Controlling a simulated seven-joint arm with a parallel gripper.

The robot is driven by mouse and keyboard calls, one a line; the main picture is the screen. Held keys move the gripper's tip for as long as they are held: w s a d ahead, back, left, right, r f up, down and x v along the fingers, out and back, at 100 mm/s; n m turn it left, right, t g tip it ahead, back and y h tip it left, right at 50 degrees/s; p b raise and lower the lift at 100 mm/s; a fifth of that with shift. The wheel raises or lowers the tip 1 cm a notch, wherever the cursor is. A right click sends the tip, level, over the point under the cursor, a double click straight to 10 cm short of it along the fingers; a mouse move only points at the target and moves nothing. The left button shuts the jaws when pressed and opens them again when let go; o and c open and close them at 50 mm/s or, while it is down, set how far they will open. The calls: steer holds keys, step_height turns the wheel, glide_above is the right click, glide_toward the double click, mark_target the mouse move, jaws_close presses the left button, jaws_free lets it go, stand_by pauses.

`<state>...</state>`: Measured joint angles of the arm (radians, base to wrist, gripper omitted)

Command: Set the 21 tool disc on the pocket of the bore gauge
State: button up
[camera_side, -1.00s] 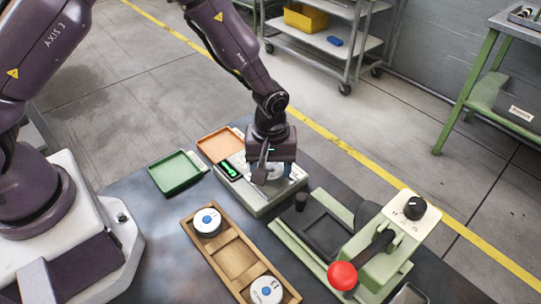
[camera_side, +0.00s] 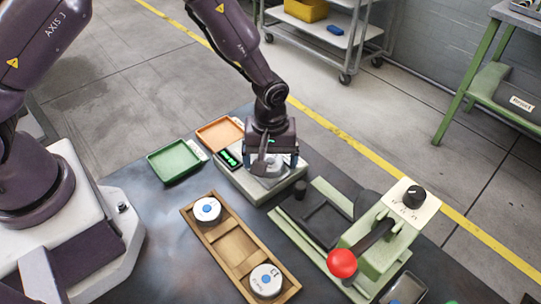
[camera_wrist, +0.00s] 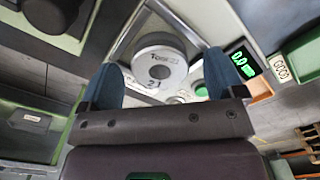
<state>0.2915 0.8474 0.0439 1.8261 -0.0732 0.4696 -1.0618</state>
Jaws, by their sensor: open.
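The 21 tool disc (camera_wrist: 150,52), a pale round disc marked 21 with a dark ring at its centre, lies on the bore gauge (camera_side: 234,184), a pale box with a lit green display. The disc shows partly below my gripper in the side view (camera_side: 264,170). My gripper (camera_wrist: 162,76) is open, with one blue finger on each side of the disc. It also shows over the gauge in the side view (camera_side: 268,160). The pocket is mostly hidden under the disc, and I cannot tell if the disc sits flush. The display (camera_wrist: 243,63) seems to read 0.0.
A wooden tray (camera_side: 236,246) holds two discs with blue centres (camera_side: 207,209) (camera_side: 266,281). Green (camera_side: 175,162) and orange (camera_side: 219,133) trays lie left of and behind the gauge. A pale green press with a red knob (camera_side: 342,263) stands to the right.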

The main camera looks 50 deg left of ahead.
step_height(320, 180, up, 12)
steer(key=s+a+r+m+t, duration=0.2)
steer(key=s+a+r+m, duration=0.3)
steer(key=s+r, duration=0.4)
steer(key=s+a+r+m+t, duration=0.3)
steer(key=s+a+r+m, duration=0.2)
steer(key=s+r, duration=0.5)
steer(key=shift+s+t, duration=0.2)
steer(key=shift+t, duration=0.1)
steer(key=shift+a, duration=0.1)
steer(key=shift+c, duration=0.2)
stand_by(0.8)
